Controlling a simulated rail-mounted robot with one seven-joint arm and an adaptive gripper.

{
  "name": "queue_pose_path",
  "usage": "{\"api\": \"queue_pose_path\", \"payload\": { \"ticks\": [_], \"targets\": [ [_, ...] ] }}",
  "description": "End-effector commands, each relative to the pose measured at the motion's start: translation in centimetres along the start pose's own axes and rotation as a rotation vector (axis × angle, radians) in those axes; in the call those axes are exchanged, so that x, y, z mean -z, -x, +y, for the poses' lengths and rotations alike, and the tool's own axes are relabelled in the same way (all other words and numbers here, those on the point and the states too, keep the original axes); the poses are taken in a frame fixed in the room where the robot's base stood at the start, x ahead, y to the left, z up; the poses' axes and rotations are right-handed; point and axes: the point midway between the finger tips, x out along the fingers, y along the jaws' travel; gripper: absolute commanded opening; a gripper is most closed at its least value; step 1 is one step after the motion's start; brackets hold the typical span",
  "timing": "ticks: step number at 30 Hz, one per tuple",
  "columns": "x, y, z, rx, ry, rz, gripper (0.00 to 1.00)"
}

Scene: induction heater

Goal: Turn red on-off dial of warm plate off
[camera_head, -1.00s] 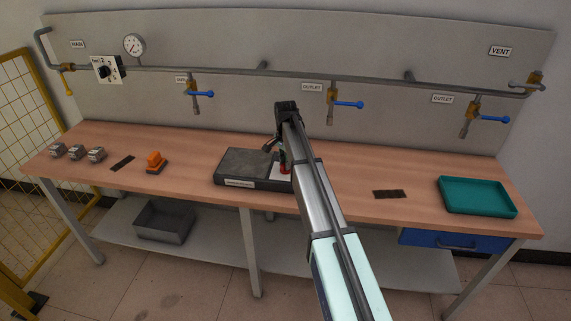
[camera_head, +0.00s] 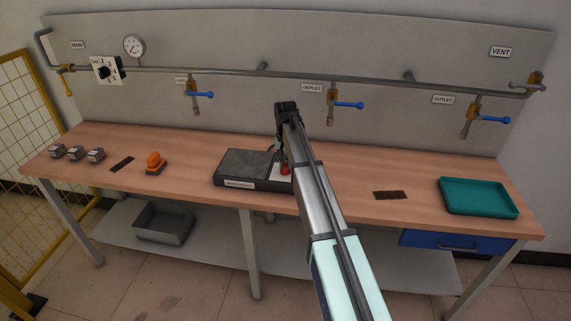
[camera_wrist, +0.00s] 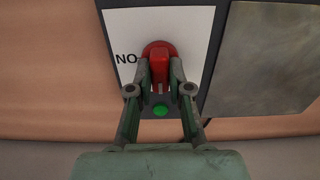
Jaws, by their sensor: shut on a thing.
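The warm plate (camera_head: 245,164) is a dark slab with a grey top on the bench, partly hidden by my arm. Its red dial (camera_wrist: 159,58) sits on a white panel (camera_wrist: 121,30) in the wrist view, with the letters "NO" to its left. A green round light or button (camera_wrist: 160,111) shows below the dial. My gripper (camera_wrist: 160,75) is shut on the dial's raised grip, one finger on each side. In the head view the red dial (camera_head: 286,170) is a small patch beside my arm, and my fingers are mostly hidden.
An orange-topped block (camera_head: 155,162) and several small grey blocks (camera_head: 76,153) stand to the left. A green tray (camera_head: 478,197) lies at the right. Pipes with blue-handled outlets (camera_head: 347,105) run along the back panel. Bench space between plate and tray is mostly clear.

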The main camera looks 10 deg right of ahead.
Motion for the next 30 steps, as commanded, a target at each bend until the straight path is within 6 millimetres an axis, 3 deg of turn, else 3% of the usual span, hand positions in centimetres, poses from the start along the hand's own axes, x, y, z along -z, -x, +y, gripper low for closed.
{"api": "queue_pose_path", "payload": {
  "ticks": [11,12,14,24,30],
  "targets": [
    [-0.1,-0.1,0.0,-0.001,0.007,-0.002,0.0],
    [-0.1,-0.1,0.0,-0.001,0.007,-0.002,0.26],
    [-0.1,-0.1,0.0,-0.001,0.007,-0.002,0.44],
    [0.0,0.1,0.0,0.0,0.005,-0.001,0.44],
    [0.0,2.0,0.0,0.0,0.005,0.0,0.44]
  ]
}}
